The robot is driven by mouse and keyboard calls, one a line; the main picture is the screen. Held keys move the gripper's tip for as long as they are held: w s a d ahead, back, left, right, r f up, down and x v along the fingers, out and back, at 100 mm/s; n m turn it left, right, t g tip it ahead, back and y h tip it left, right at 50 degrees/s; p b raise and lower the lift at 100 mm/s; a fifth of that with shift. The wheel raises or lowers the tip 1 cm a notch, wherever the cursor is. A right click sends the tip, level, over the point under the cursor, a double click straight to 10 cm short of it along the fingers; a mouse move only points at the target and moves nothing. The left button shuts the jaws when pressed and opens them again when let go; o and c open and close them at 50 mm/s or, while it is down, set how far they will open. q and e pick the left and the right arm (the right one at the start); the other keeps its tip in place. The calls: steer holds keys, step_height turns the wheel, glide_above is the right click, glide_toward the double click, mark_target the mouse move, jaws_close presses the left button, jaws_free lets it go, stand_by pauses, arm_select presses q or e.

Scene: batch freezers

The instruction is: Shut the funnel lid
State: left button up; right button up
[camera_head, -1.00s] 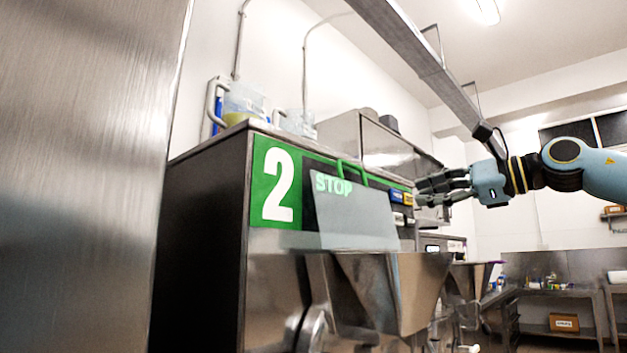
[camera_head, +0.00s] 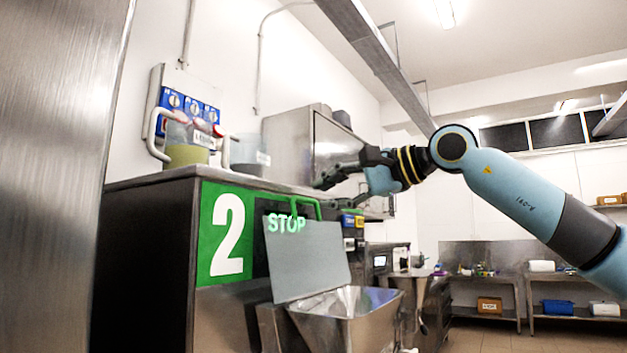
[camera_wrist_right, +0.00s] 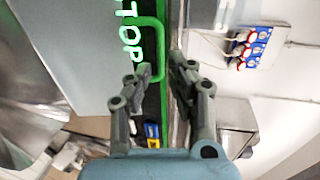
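The funnel lid (camera_head: 308,262) is a flat grey plate. It stands raised, tilted back against the front of machine 2, above the open steel funnel (camera_head: 352,303). A green bar handle (camera_head: 306,204) shows at its top edge; I cannot tell what it is fixed to. My right gripper (camera_head: 325,192) is open and empty, just above and right of the handle. In the right wrist view the fingers of the right gripper (camera_wrist_right: 162,66) are apart, with the green handle (camera_wrist_right: 157,48) just beyond the tips and the lid (camera_wrist_right: 70,45) at left. My left gripper is out of view.
Machine 2 (camera_head: 145,260) carries a jug (camera_head: 187,142) and a clear container (camera_head: 248,155) on top. A steel cabinet (camera_head: 315,148) stands behind the gripper. A steel panel (camera_head: 55,170) fills the left side. Open floor (camera_head: 490,340) lies at right.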

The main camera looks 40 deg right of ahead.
mark_target(307, 200)
steer(key=shift+p+x, duration=0.95)
steer(key=shift+x, duration=1)
steer(key=shift+a, duration=0.15)
jaws_close()
